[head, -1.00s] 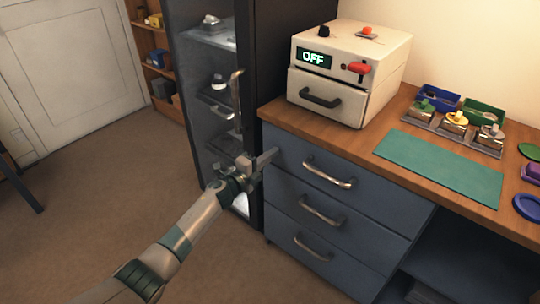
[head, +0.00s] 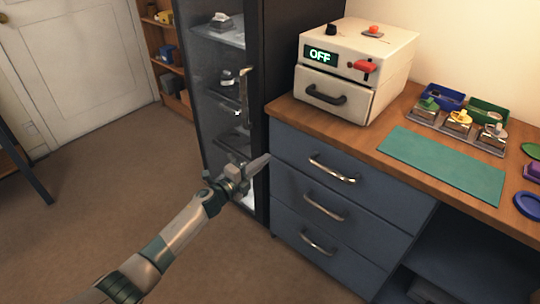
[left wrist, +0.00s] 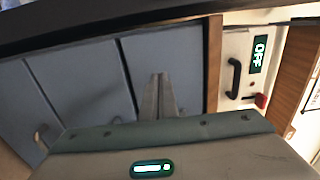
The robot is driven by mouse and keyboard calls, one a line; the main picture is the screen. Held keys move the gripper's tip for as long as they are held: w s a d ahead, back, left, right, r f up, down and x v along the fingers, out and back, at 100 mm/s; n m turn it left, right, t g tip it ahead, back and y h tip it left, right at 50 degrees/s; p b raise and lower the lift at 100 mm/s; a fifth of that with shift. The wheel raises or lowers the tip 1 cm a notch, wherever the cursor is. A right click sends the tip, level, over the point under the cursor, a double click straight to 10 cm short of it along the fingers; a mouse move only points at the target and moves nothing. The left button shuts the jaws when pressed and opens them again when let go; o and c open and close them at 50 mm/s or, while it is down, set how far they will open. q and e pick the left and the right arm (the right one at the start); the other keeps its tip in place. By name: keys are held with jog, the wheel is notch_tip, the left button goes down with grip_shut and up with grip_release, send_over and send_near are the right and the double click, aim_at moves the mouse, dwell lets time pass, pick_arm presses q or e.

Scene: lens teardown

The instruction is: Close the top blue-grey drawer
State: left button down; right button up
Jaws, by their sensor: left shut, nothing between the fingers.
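The top blue-grey drawer (head: 300,160) is the upper of three fronts under the wooden counter, with a curved metal handle (head: 333,170). Its front looks flush with the drawers below, with no open gap visible. My left gripper (head: 264,162) is shut and empty, just left of the drawer's left edge and in front of the dark cabinet. In the left wrist view the shut fingers (left wrist: 159,98) point towards the drawer fronts, with the top drawer front (left wrist: 190,70) behind them; contact cannot be made out. My right gripper is not in view.
A dark glass-door cabinet (head: 258,115) stands directly left of the drawers. On the counter (head: 370,130) are a white box reading OFF (head: 345,85), a green mat (head: 440,165) and small trays. The floor (head: 110,190) to the left is open.

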pick_arm(q)
jog(key=v, duration=0.6)
jog(key=shift+s, duration=0.15)
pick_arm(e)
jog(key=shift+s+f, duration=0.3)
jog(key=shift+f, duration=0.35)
pick_arm(q)
jog(key=shift+a, duration=0.1)
